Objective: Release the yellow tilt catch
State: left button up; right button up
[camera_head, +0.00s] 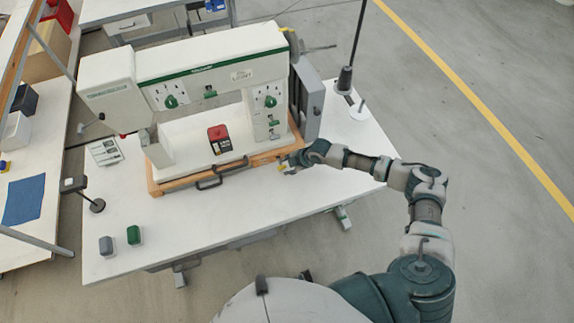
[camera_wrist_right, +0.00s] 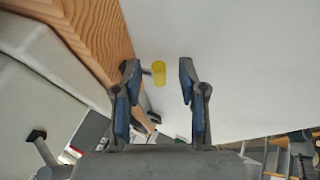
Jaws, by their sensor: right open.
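The yellow tilt catch (camera_wrist_right: 159,73) is a short yellow cylinder beside the edge of the wooden base in the right wrist view. In the head view, a small yellow spot (camera_head: 280,168) shows at the right gripper's tip, by the base's front edge. My right gripper (camera_head: 288,164) is open. In the wrist view its two fingers (camera_wrist_right: 157,84) stand apart, with the yellow cylinder seen between their tips, nearer the left finger. I cannot tell its exact distance; no finger visibly grips it. My left gripper is not in view.
Grey and green blocks (camera_head: 134,234) lie front left. The white table (camera_head: 200,218) is clear in front.

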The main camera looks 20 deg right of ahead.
jog(key=shift+c, duration=1.4)
jog(key=c, duration=0.4)
jog(key=shift+a, duration=0.1)
grip_shut()
jog(key=shift+s+a, duration=0.1)
jog(key=shift+a, duration=0.2)
jog(key=shift+s+a+f, duration=0.1)
jog(key=shift+f+t+p, duration=0.1)
jog(key=shift+t+p, duration=0.25)
jog(key=shift+t, duration=0.35)
jog(key=shift+f, duration=0.15)
jog(key=o, duration=0.7)
grip_release()
jog(key=shift+a, duration=0.15)
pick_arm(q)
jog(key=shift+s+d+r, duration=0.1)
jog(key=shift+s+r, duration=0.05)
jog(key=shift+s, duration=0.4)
pick_arm(e)
jog(key=shift+a, duration=0.1)
jog(key=shift+d, duration=0.2)
